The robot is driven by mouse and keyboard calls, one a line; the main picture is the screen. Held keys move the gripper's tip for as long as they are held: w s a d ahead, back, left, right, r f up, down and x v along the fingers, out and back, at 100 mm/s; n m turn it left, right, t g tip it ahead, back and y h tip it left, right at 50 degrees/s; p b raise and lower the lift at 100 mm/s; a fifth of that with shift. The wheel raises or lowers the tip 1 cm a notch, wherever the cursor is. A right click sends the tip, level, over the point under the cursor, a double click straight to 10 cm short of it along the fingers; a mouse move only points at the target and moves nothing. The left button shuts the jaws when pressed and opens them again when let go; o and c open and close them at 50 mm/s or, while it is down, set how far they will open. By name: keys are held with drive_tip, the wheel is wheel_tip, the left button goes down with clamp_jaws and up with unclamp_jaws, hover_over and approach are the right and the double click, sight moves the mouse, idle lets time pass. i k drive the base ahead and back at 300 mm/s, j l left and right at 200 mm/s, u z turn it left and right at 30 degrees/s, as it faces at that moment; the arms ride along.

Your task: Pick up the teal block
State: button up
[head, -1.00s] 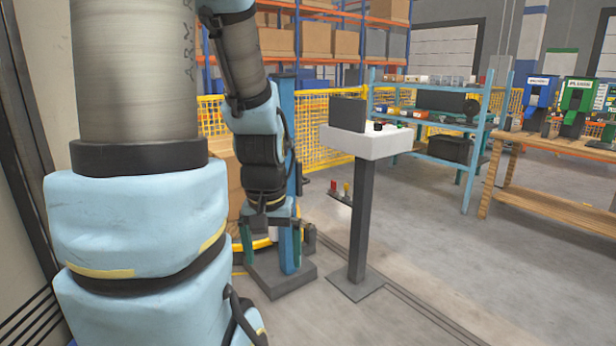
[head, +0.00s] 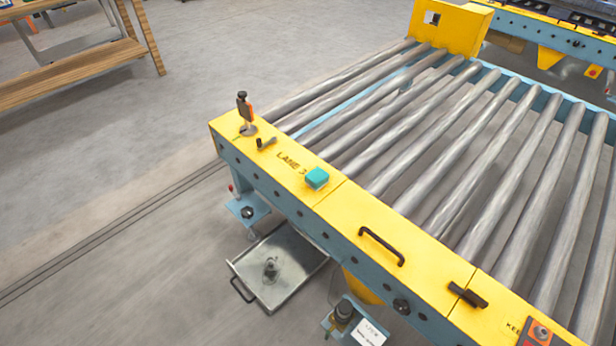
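The teal block (head: 317,178) is a small cube resting on the yellow top plate (head: 345,208) of the roller conveyor's near side, beside the "LANE 3" lettering. It stands close to the ends of the metal rollers. My gripper is not in the head view now, and neither is my arm.
A black-and-orange clamp (head: 245,112) stands on the yellow plate left of the block. A black handle (head: 381,246) and a black latch (head: 467,294) lie to its right. Below is a metal tray (head: 285,255). A wooden table (head: 80,70) stands upper left; the floor between is clear.

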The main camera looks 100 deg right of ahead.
sight(318, 178)
drive_tip(key=z, duration=1.7)
drive_tip(key=k+j+z, duration=0.25)
drive_tip(key=z, duration=0.15)
drive_tip(key=k+j+z, duration=0.2)
drive_tip(key=z, duration=0.25)
drive_tip(key=k, duration=0.05)
